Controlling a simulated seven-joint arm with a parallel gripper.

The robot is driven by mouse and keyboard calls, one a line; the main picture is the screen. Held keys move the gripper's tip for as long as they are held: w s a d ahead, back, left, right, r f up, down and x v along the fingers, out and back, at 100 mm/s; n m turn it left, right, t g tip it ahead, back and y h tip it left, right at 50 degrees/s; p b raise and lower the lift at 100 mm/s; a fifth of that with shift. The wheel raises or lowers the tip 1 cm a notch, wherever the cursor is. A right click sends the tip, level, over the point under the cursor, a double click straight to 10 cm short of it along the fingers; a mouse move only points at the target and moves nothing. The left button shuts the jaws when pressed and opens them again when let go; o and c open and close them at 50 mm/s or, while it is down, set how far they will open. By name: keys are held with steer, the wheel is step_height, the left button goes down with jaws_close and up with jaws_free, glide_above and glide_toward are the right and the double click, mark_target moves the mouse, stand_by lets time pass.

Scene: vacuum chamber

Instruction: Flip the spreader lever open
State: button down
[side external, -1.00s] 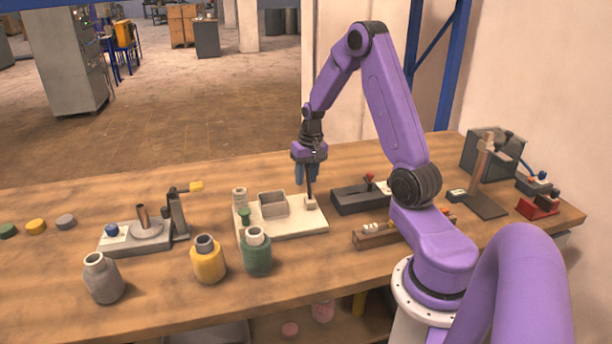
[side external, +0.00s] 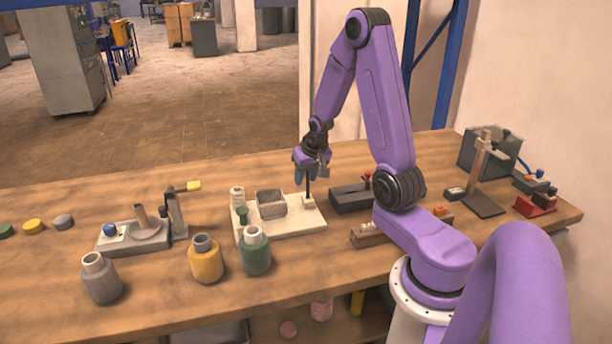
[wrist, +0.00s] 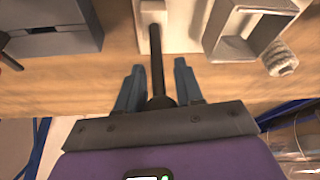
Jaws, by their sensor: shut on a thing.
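The dark lever rod (side external: 308,188) stands about upright from a small block at the right end of a cream base plate (side external: 285,228). In the wrist view the rod (wrist: 156,55) runs from its pale block to a round dark knob (wrist: 161,103) near my palm. My gripper (side external: 310,174) is at the rod's upper end. In the wrist view its two blue-grey fingers (wrist: 158,68) stand on either side of the rod and knob, shut on the lever. The exact contact is hard to see.
Green (side external: 255,254) and yellow (side external: 206,262) bottles stand in front.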

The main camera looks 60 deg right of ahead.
steer(key=c, duration=0.9)
jaws_free()
steer(key=shift+o, duration=0.2)
steer(key=shift+r, duration=0.1)
steer(key=v, duration=1.7)
steer(key=shift+r, duration=0.15)
